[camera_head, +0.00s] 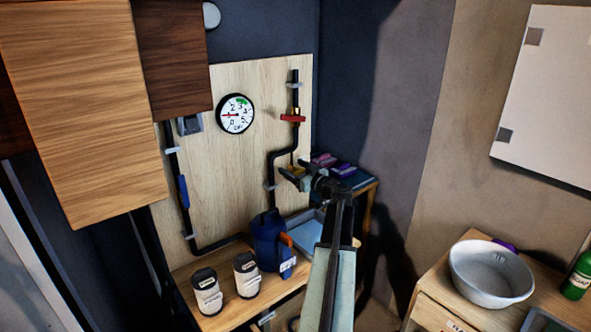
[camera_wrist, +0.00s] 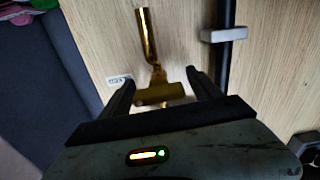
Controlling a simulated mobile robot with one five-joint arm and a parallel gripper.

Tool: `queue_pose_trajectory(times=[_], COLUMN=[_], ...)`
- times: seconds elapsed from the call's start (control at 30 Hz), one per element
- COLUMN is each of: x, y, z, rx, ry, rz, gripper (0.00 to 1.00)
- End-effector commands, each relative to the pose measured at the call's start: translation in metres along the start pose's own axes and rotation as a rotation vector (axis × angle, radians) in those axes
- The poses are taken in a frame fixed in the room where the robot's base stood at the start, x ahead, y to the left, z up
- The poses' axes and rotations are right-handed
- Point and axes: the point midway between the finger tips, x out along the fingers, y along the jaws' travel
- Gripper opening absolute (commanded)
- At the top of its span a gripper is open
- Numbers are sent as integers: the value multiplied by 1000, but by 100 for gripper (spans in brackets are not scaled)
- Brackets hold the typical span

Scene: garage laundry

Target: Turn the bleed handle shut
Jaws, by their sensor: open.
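A yellow handle (camera_head: 292,171), which looks like the bleed handle, sits on the wooden board low on the right pipe. In the wrist view the brass-yellow handle (camera_wrist: 160,94) lies crosswise between my fingers, with a brass spout (camera_wrist: 146,35) extending from it. My gripper (camera_head: 299,178) is at the handle in the head view, partly covering it. In the wrist view my gripper (camera_wrist: 158,77) is open, one dark finger on each side of the handle. I cannot tell whether either finger touches it. A small white label (camera_wrist: 118,80) beside the left finger is too small to read.
A red handle (camera_head: 293,118) is higher on the black pipe, and a round gauge (camera_head: 236,114) hangs to its left. A blue handle (camera_head: 183,192) is on the left pipe. Below stand a blue jug (camera_head: 268,240) and two canisters. A grey clamp (camera_wrist: 224,35) holds the pipe.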

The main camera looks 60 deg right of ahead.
Motion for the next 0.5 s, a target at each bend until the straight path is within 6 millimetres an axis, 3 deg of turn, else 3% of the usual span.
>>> queue_pose_trajectory(times=[0.07, 0.1, 0.3, 0.5], x=[-1, -1, -1, -1], y=[0, 0, 0, 1], z=[0, 0, 0, 0], rx=[0, 0, 0, 62], ry=[0, 0, 0, 0], rz=[0, 0, 0, 0], gripper=[73, 67, 12, 10])
